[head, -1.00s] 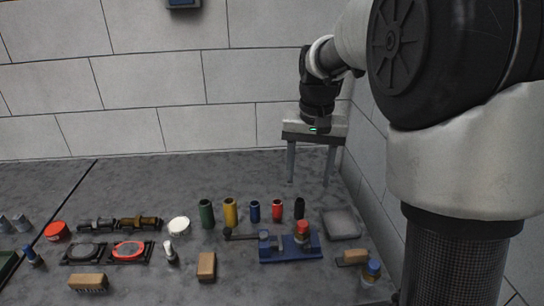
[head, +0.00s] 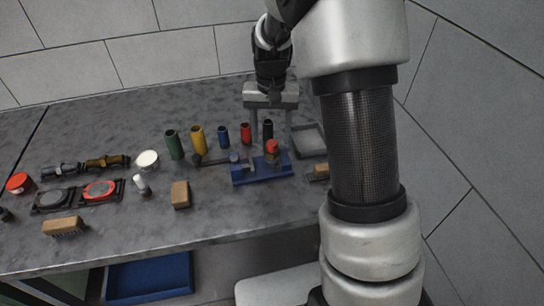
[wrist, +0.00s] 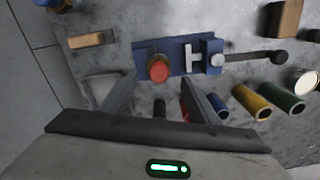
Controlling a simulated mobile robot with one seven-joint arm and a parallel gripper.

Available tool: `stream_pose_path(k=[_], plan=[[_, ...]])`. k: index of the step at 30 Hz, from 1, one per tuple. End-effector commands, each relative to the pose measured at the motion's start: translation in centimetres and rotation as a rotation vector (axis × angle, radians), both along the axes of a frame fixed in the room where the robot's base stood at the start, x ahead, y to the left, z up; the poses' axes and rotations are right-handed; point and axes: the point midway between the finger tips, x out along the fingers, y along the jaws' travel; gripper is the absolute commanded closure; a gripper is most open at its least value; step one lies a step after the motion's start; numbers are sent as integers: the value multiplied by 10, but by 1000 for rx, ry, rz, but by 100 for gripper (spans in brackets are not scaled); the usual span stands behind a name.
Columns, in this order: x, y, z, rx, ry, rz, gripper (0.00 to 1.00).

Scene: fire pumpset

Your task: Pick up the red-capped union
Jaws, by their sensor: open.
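The red-capped union (head: 272,149) stands upright at the right end of a blue vise (head: 262,172). In the wrist view, its red cap (wrist: 159,71) shows from above with a brass-coloured body below. My gripper (head: 271,140) is open and empty, pointing down, with its fingers above and behind the union in the head view. In the wrist view, my gripper (wrist: 159,80) has its two fingertips on either side of the cap's line, apart from it. I cannot tell the exact height gap.
Upright green (head: 173,144), yellow (head: 198,138), blue, red (head: 246,133) and black cylinders stand behind the vise. A vise handle (wrist: 262,57) reaches sideways. A grey tray (head: 309,140) and a wooden-handled brush (wrist: 90,40) lie close by.

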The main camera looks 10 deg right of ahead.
Motion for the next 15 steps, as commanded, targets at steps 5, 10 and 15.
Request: stream_pose_path(k=[5,10,15], plan=[[-7,-1,-23,0,4,0,44],[-8,-1,-46,0,2,1,44],[-8,-1,-52,0,0,0,44]])
